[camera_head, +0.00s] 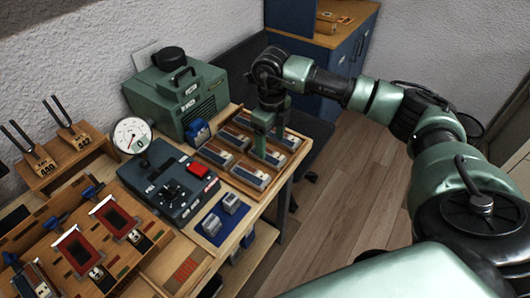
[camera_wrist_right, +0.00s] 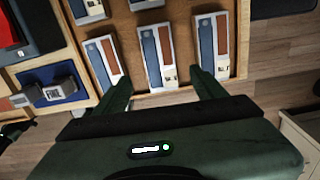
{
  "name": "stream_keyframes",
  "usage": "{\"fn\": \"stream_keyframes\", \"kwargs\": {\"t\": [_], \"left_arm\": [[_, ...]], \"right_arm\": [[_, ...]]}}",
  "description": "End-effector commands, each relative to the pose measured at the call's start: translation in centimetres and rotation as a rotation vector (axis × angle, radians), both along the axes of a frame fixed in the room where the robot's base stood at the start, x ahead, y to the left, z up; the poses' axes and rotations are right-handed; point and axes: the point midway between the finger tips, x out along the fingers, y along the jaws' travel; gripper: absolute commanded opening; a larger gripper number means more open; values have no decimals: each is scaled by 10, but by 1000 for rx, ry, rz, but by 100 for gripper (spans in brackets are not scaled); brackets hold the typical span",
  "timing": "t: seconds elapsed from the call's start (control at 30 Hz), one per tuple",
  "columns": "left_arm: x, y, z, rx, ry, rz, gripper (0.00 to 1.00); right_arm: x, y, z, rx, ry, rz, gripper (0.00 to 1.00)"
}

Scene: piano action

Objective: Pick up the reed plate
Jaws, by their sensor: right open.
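Several reed plates, each a pale block with a blue strip and a brown strip, lie in rows in a wooden tray (camera_head: 232,180). The nearest plate (camera_head: 251,177) is at the tray's front end. My right gripper (camera_head: 270,143) hangs over the tray, fingers pointing down, open and empty. In the right wrist view, one reed plate (camera_wrist_right: 157,55) shows ahead, between the lines of the two fingers (camera_wrist_right: 162,80). Other plates lie to its left (camera_wrist_right: 104,60) and right (camera_wrist_right: 211,42). The height between fingertips and plates is hard to judge. My left gripper is out of view.
Left of the tray are a dark box with a dial and red button (camera_head: 168,184), a blue mat (camera_head: 213,232) with small grey blocks, and a green machine (camera_head: 178,95). A round gauge (camera_head: 131,134) stands behind.

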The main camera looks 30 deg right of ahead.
Motion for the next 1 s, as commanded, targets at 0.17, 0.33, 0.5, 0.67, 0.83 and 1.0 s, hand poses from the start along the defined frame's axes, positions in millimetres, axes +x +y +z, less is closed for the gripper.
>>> {"fn": "stream_keyframes", "kwargs": {"t": [0.17, 0.33, 0.5, 0.67, 0.83, 1.0], "left_arm": [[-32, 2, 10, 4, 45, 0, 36], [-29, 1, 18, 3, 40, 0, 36], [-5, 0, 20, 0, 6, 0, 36], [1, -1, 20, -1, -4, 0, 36], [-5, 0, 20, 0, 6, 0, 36], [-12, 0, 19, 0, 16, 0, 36]], "right_arm": [[5, 2, -19, 1, 4, 1, 71], [10, 3, -45, 2, 2, 1, 71], [10, 3, -56, 3, -1, 2, 71], [10, 3, -56, 3, -1, 2, 71], [10, 3, -56, 3, -1, 2, 29], [10, 3, -55, 3, -2, 2, 0]]}}
